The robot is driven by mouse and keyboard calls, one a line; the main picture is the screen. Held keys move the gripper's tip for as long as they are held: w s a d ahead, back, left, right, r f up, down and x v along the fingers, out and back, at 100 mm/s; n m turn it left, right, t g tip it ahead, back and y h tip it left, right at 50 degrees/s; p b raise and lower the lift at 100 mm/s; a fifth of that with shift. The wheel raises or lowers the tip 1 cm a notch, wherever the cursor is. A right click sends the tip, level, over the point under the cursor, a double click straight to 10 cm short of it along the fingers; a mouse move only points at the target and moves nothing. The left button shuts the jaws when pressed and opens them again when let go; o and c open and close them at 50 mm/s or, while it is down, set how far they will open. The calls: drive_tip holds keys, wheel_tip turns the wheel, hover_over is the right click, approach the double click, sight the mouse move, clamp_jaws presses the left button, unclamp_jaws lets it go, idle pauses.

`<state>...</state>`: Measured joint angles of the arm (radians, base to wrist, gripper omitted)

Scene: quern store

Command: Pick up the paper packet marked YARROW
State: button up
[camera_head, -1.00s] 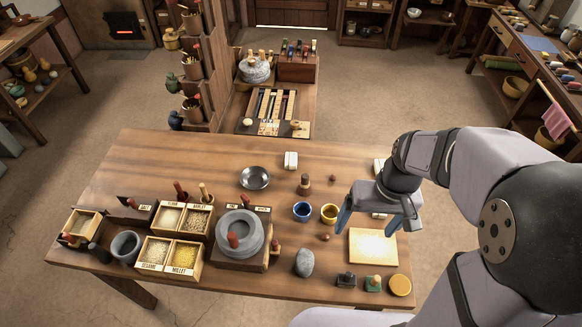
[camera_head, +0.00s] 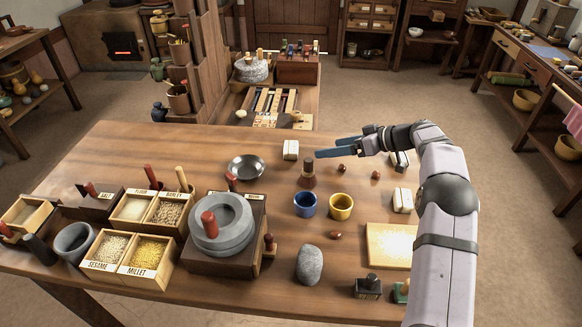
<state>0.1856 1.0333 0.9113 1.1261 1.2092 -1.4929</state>
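Three small white packets tied with dark bands are on the wooden table. One packet (camera_head: 291,150) stands near the back edge, one packet (camera_head: 400,161) is at the right, partly behind my arm, and one packet (camera_head: 403,200) is nearer the front right. Their markings are too small to read, so I cannot tell which says YARROW. My gripper (camera_head: 327,147) has two blue fingers, spread apart and empty, pointing left. Their tips are a little right of the back packet in the picture, not around it.
A dark-stoppered brown bottle (camera_head: 308,173) stands just in front of my gripper. A metal bowl (camera_head: 246,167), blue cup (camera_head: 305,204), yellow cup (camera_head: 341,206) and grey stone (camera_head: 309,265) are nearby. A stone quern (camera_head: 221,225) and grain boxes fill the left.

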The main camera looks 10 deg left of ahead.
sight(293, 147)
drive_tip(key=a+n, duration=0.1)
drive_tip(key=w+a+n+y, duration=0.1)
drive_tip(key=a+n, duration=0.1)
drive_tip(key=a+f+n, duration=0.1)
drive_tip(key=a, duration=0.1)
drive_tip(key=shift+w+a+y+b, duration=0.2)
drive_tip(key=shift+w+y+b, duration=0.05)
drive_tip(key=shift+y+b, duration=0.15)
drive_tip(key=shift+p+x, duration=0.65)
drive_tip(key=shift+x, duration=3)
drive_tip(key=shift+s, duration=0.15)
drive_tip(key=shift+c, duration=0.6)
drive_tip(key=c, duration=1)
